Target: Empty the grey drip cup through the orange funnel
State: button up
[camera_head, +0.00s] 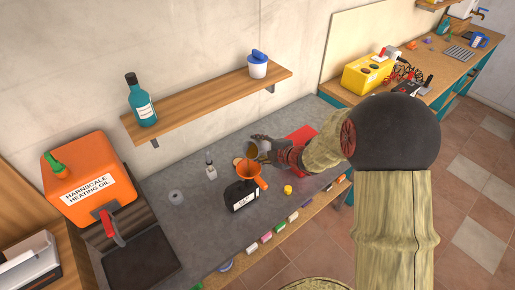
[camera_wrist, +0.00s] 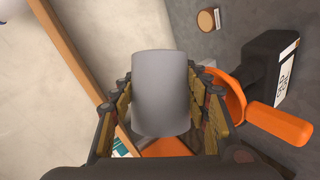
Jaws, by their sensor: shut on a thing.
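The grey drip cup (camera_wrist: 161,95) fills the middle of the wrist view, between the fingers of my gripper (camera_wrist: 163,112). My gripper is shut on it. In the head view my gripper (camera_head: 262,147) holds the cup (camera_head: 252,150) just behind the orange funnel (camera_head: 249,173). The funnel sits in the mouth of a black jug (camera_head: 241,196) on the grey worktop. In the wrist view the funnel (camera_wrist: 234,98) and its handle lie right of the cup, partly hidden by my fingers. I cannot tell the cup's exact tilt or what it holds.
A small bottle (camera_head: 211,168) and a grey round thing (camera_head: 176,196) stand left of the jug. A yellow item (camera_head: 288,189) and a red mat (camera_head: 302,137) lie to the right. A wooden shelf (camera_head: 200,105) hangs behind. The orange oil tank (camera_head: 85,178) is far left.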

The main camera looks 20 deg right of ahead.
jog(key=shift+a+f+n+t+h+b, duration=0.1)
jog(key=shift+n+t+h+b, duration=0.3)
jog(key=shift+b, duration=2.15)
jog(key=shift+s+a+f+n+t+h+b, duration=0.1)
jog(key=shift+f+n+t+h+b, duration=0.25)
jog(key=shift+b, duration=2.15)
jog(key=shift+s+a+f+n+t+h+b, duration=0.15)
jog(key=shift+n+b, duration=0.4)
jog(key=shift+b, duration=1.9)
dwell(0.5)
